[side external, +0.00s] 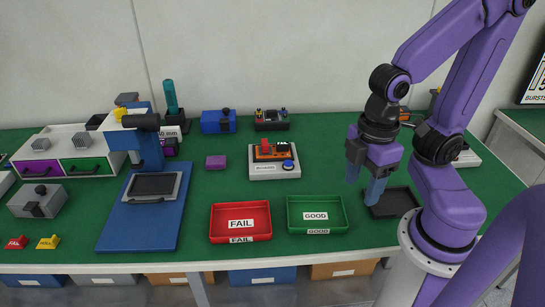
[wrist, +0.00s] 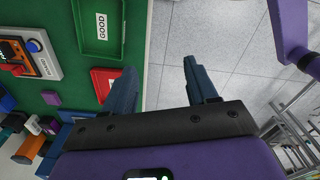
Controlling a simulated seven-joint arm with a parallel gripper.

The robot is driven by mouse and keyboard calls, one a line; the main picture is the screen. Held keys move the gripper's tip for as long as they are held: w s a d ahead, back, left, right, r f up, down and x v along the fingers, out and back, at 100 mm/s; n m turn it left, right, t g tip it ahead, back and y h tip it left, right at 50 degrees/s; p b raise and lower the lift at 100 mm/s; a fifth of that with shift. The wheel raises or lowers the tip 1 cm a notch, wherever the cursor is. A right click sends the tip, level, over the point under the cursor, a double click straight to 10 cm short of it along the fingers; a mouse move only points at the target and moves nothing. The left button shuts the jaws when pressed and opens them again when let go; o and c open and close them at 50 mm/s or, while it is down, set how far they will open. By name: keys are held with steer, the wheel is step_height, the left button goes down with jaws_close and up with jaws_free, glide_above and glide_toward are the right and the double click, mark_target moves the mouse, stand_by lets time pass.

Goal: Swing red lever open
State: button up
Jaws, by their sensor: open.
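The box also shows at the left edge of the wrist view (wrist: 46,66), with a red part (wrist: 14,68) partly cut off. My gripper (side external: 364,182) is open and empty, with its blue-grey fingers pointing down, to the right of the box and apart from it. In the wrist view the fingers (wrist: 160,68) are spread with nothing between them.
A red FAIL tray (side external: 213,228) and a green GOOD tray (side external: 290,220) lie in front of the box. A black tray (side external: 409,201) is under my gripper. A blue press-like fixture (side external: 113,225) and drawers (side external: 90,166) are at left. Bare table lies between.

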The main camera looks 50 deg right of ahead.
steer(key=shift+m, duration=0.5)
steer(key=w+a, duration=0.1)
steer(key=w, duration=0.2)
steer(key=w+a+r, duration=0.1)
steer(key=w, duration=0.3)
steer(key=w+a+r, duration=0.1)
steer(key=w, duration=0.2)
steer(key=shift+w+a+r, duration=0.1)
steer(key=shift+w, duration=0.2)
steer(key=shift+c, duration=0.7)
steer(key=m, duration=0.3)
glide_above(265, 143)
step_height(265, 143, down, 3)
step_height(265, 143, down, 17)
steer(key=shift+s+f, duration=0.1)
steer(key=shift+f, duration=0.1)
jaws_close()
